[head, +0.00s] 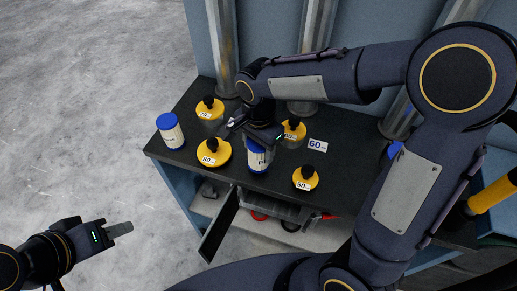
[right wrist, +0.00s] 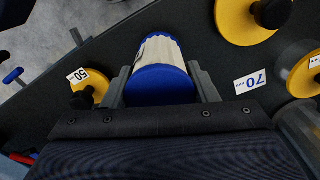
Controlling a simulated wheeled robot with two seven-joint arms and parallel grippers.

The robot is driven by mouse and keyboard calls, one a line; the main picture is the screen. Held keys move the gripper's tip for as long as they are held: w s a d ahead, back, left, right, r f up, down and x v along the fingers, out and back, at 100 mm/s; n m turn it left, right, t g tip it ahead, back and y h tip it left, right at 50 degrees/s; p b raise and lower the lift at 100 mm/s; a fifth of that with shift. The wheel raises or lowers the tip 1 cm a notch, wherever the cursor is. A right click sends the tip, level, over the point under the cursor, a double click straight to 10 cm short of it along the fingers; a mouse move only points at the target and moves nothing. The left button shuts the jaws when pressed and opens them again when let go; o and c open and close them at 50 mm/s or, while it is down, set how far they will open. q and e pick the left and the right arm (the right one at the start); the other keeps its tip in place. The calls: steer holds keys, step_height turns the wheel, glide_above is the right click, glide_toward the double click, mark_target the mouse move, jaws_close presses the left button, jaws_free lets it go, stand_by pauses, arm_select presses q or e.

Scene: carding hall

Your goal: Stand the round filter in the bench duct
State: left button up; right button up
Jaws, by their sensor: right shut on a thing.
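My right gripper (head: 258,138) is shut on a round filter (head: 259,160), a white cylinder with blue ends. It holds the filter over the middle of the dark bench; whether the filter touches the bench is unclear. In the right wrist view the filter (right wrist: 162,80) sits between both fingers, its blue end towards the camera. A second blue-and-white round filter (head: 171,132) stands upright at the bench's left end. My left gripper (head: 120,228) is away from the bench at lower left, seen edge-on. I cannot make out an open bench duct.
Yellow black-knobbed covers stand on the bench (head: 180,152): rear left (head: 209,106), front left (head: 213,153), behind the held filter (head: 294,128), and front right (head: 305,180). A number label (head: 317,146) lies right of the filter. Metal pipes (head: 313,40) rise behind. A cabinet door (head: 220,225) hangs open below.

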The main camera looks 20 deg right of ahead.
steer(key=shift+f, duration=0.8)
steer(key=shift+f, duration=0.2)
steer(key=o, duration=1)
